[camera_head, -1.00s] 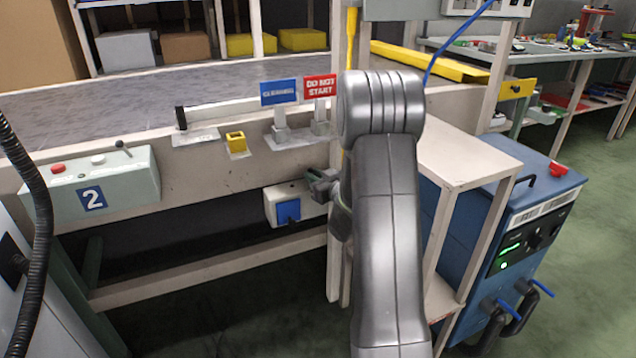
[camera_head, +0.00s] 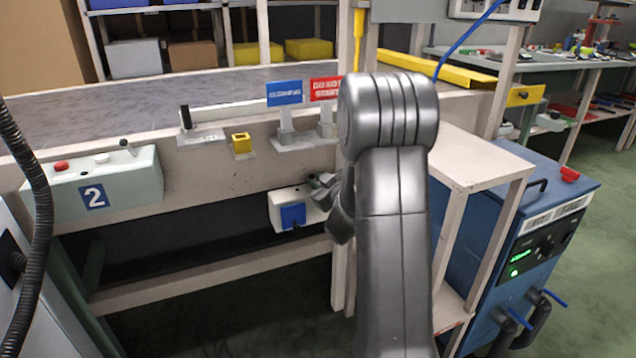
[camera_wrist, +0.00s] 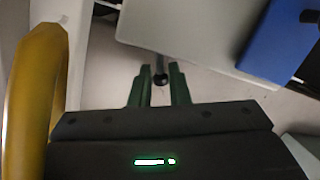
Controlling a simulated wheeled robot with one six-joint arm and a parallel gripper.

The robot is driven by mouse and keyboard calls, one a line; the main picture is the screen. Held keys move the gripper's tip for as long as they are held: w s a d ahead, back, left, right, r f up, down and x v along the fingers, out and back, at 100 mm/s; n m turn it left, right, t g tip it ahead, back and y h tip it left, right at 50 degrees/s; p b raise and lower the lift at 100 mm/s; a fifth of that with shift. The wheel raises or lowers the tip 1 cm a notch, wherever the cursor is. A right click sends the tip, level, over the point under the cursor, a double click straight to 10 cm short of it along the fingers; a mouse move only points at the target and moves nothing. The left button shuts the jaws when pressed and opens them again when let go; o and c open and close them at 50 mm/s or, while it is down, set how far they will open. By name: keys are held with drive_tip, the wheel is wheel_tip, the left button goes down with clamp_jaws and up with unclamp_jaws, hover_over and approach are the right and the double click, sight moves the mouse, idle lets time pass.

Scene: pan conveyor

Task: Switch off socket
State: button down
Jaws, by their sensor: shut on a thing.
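The socket is a white box (camera_head: 277,198) with a blue cover (camera_head: 292,216), mounted on the front of the conveyor frame below the signs. In the wrist view its pale face (camera_wrist: 205,40) and blue cover (camera_wrist: 285,40) show at the top and upper right. My gripper (camera_head: 322,185) is at the box's right end, partly hidden by my arm. In the wrist view, my gripper's green fingers (camera_wrist: 160,82) are closed about a small black switch knob (camera_wrist: 160,68) that stands out from the box. The switch's exact setting cannot be told.
A yellow pipe (camera_wrist: 35,85) runs close on the left in the wrist view. A wooden stand (camera_head: 490,165) and a blue machine (camera_head: 535,225) are right of my arm. A control box marked 2 (camera_head: 130,185) is at the left.

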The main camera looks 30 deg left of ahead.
drive_tip(key=c, duration=1.4)
unclamp_jaws()
drive_tip(key=shift+o, duration=0.2)
drive_tip(key=p+v, duration=0.3)
drive_tip(key=v, duration=1)
drive_tip(key=shift+s+d+p, duration=0.3)
drive_tip(key=shift+p, duration=0.05)
drive_tip(key=shift+w+a, duration=0.1)
drive_tip(key=b+x, duration=0.3)
drive_tip(key=x, duration=1)
drive_tip(key=shift+w+a+b, duration=0.2)
drive_tip(key=shift+a+b, duration=0.05)
drive_tip(key=shift+b, duration=0.15)
